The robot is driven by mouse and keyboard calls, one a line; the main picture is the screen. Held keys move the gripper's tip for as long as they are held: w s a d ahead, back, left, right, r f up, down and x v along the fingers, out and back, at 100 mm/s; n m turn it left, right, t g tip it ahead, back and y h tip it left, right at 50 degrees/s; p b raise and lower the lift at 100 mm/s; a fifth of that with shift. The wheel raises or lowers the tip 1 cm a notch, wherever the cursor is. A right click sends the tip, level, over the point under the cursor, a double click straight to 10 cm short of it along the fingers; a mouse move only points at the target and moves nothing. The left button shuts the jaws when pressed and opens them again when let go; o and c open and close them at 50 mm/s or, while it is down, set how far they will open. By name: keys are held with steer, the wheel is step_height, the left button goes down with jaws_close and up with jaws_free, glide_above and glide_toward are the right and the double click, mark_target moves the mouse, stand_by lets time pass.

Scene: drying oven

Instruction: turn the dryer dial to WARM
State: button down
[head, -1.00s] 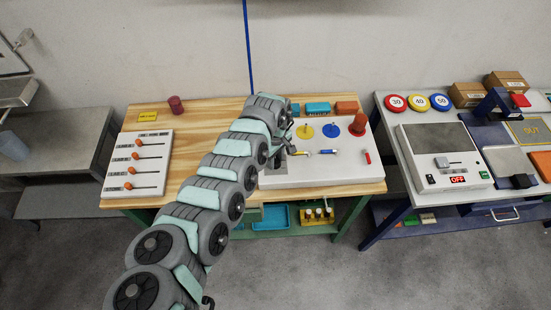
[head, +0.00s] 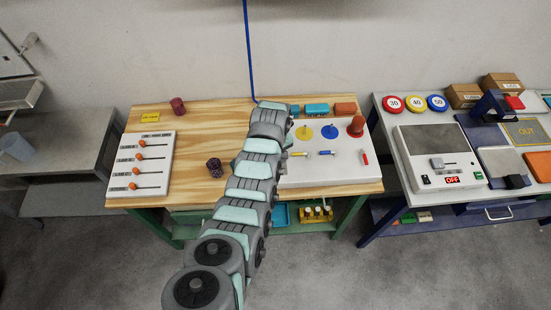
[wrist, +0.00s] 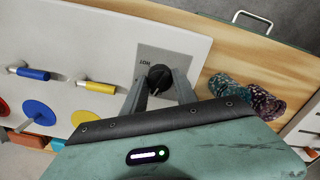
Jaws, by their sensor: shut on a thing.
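In the wrist view, the black dryer dial (wrist: 158,78) sits on a square grey plate (wrist: 190,50) at the end of the white panel. Upside-down lettering, seemingly HOT, shows beside it; no WARM mark can be read. My gripper (wrist: 159,80) has one finger on each side of the dial and is shut on it. The dial's pointer direction is not clear. In the head view my arm hides the dial and gripper; the white panel (head: 335,170) shows to the right of the arm.
Dark patterned cylinders (wrist: 230,88) stand close to the dial plate. A slider board (head: 140,165) lies at the table's left.

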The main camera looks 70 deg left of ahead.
steer(key=m+b, duration=0.1)
steer(key=m, duration=0.2)
steer(key=shift+f, duration=0.1)
steer(key=shift+m+b, duration=0.85)
steer(key=shift+m, duration=1.65)
steer(key=c, duration=1)
jaws_free()
steer(key=shift+o, duration=0.2)
step_height(320, 180, up, 11)
steer(key=p, duration=0.1)
